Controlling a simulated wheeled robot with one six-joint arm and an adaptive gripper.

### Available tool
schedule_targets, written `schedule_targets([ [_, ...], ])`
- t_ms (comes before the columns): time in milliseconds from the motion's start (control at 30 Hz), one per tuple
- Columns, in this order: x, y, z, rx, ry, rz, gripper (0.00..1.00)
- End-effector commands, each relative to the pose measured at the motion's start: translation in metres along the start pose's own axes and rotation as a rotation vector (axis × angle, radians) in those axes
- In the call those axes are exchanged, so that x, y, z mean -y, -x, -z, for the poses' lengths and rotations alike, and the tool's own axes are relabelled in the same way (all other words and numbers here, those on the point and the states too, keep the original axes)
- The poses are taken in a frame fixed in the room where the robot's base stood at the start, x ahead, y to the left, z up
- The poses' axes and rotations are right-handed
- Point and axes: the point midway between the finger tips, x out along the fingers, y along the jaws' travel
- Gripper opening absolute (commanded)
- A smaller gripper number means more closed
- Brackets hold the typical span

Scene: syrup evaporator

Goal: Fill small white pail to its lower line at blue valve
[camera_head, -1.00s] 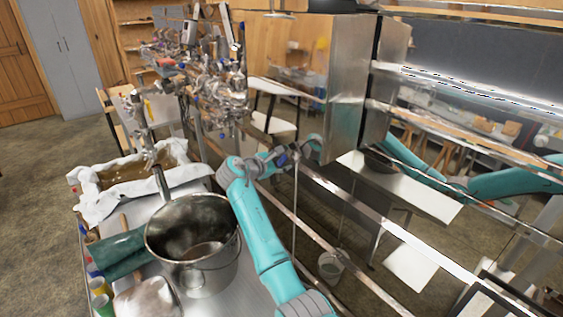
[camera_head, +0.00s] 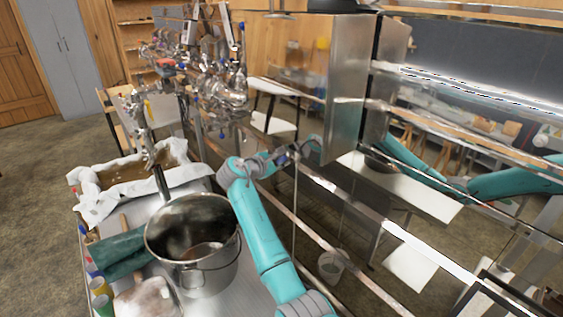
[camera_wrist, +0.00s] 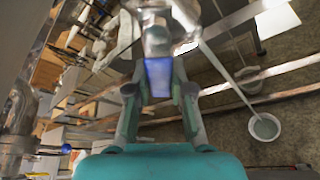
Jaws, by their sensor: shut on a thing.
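The small white pail (camera_head: 331,265) stands low, beyond the long metal rail, below and to the right of my gripper. It also shows in the wrist view (camera_wrist: 265,127) with a greyish inside; its lines and fill level cannot be read. My gripper (camera_head: 297,152) is at the metal equipment beside the rail. In the wrist view my gripper (camera_wrist: 159,82) is shut on a blue valve handle (camera_wrist: 158,74), with a shiny metal fitting just beyond it. A thin pale line runs from near the fitting toward the pail; I cannot tell whether it is liquid or a rod.
Metal rails and a tall steel panel (camera_head: 345,85) crowd the gripper. Floor is open at left.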

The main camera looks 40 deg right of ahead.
Motion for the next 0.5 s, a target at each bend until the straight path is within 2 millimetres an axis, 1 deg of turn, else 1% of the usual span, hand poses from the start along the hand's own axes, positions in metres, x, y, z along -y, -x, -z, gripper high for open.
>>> schedule_targets([
  [267, -0.01, 0.0, 0.0, -0.001, -0.167, -0.069, 0.0],
  [500, -0.024, 0.002, -0.004, -0.001, -0.375, -0.156, 0.0],
])
